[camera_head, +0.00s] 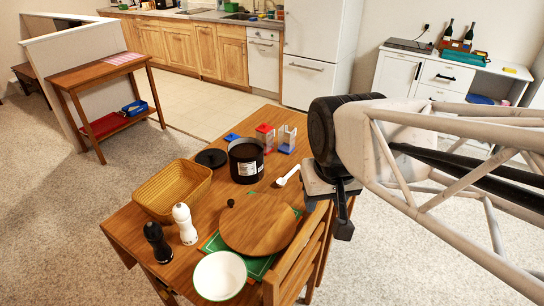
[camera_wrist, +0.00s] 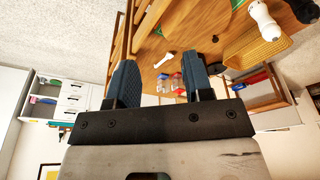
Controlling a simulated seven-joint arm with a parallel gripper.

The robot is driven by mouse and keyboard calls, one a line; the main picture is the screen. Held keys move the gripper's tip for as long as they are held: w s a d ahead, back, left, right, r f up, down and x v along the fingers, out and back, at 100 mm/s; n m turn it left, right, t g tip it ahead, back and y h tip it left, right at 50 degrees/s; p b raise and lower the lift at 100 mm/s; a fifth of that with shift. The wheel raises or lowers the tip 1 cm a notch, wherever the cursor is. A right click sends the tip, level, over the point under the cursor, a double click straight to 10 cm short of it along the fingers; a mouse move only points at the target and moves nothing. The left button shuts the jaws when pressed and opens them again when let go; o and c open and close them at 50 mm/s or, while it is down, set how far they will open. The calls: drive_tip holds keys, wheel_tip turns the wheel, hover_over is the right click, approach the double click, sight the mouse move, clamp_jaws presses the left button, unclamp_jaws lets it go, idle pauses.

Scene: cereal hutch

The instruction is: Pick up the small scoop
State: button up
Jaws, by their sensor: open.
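A small white scoop (camera_head: 287,176) lies on the wooden table (camera_head: 210,290), to the right of a black pot (camera_head: 246,160). In the wrist view the scoop (camera_wrist: 164,59) shows beyond and between my two fingers. My gripper (camera_head: 343,228) hangs to the right of the scoop, near the table's right edge and the chair, apart from the scoop. In the wrist view my gripper (camera_wrist: 157,66) is open, with nothing between its fingers.
A round wooden lid (camera_head: 258,225) lies on a green board in front of the scoop. Red and blue clear containers (camera_head: 265,138) stand behind it. A chair (camera_head: 296,268) stands at the right edge.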

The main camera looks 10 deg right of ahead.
drive_tip(key=w+d+f+m, duration=0.1)
drive_tip(key=w+d+m, duration=0.15)
drive_tip(key=w, duration=1.25)
drive_tip(key=m+g, duration=0.3)
drive_tip(key=m, duration=0.4)
hover_over(293, 171)
wheel_tip(293, 171, down, 27)
drive_tip(key=shift+r, duration=0.1)
drive_tip(key=shift+w+f, duration=0.2)
drive_tip(key=shift+f, duration=0.15)
drive_tip(key=shift+f, duration=1.3)
